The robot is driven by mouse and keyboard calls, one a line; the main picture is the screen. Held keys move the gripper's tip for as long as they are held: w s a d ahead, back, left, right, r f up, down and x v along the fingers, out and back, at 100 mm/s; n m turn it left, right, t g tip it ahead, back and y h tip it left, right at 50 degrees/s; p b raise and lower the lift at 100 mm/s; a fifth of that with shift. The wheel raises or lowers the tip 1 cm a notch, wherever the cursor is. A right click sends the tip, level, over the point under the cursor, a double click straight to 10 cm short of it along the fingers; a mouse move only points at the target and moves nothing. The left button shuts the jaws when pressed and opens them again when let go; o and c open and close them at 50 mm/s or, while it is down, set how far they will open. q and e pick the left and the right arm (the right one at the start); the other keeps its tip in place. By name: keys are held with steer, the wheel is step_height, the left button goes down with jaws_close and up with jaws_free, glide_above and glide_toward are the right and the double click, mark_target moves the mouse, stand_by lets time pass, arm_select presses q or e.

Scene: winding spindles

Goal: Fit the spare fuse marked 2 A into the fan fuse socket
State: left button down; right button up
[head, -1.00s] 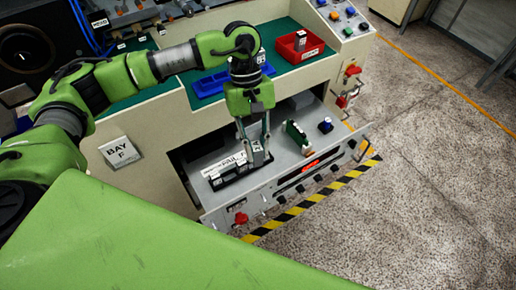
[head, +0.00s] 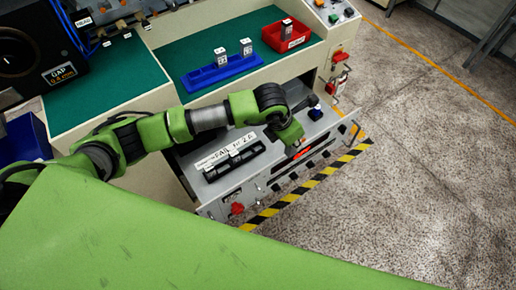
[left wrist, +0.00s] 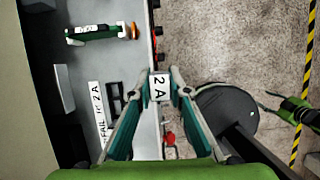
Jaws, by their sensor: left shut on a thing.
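My left gripper (left wrist: 160,88) is shut on a fuse with a white face marked 2 A (left wrist: 160,86), seen in the left wrist view.
A blue tray (head: 240,72) with two upright grey blocks and a red tray (head: 308,31) with one block stand on the green worktop. A green part with an orange end (left wrist: 98,33) is on the drawer. A red knob (head: 237,208) is on the drawer front.

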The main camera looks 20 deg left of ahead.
arm_select(q)
steer(key=w+a+f+b, duration=0.1)
steer(key=a+f+b, duration=0.2)
steer(key=a+f, duration=0.1)
steer(key=w+a+f+b, duration=0.2)
steer(key=a+f+b, duration=0.1)
steer(key=a+f, duration=0.1)
steer(key=w+a+f+b, duration=0.2)
steer(key=a+f+b, duration=0.1)
steer(key=a+f, duration=0.1)
steer(key=shift+w+a+f+b, duration=0.25)
steer(key=shift+a+f+b, duration=0.15)
steer(key=shift+f, duration=0.25)
steer(key=c, duration=1.9)
jaws_free()
steer(key=shift+r, duration=0.1)
steer(key=b+v, duration=0.1)
steer(key=v, duration=1.1)
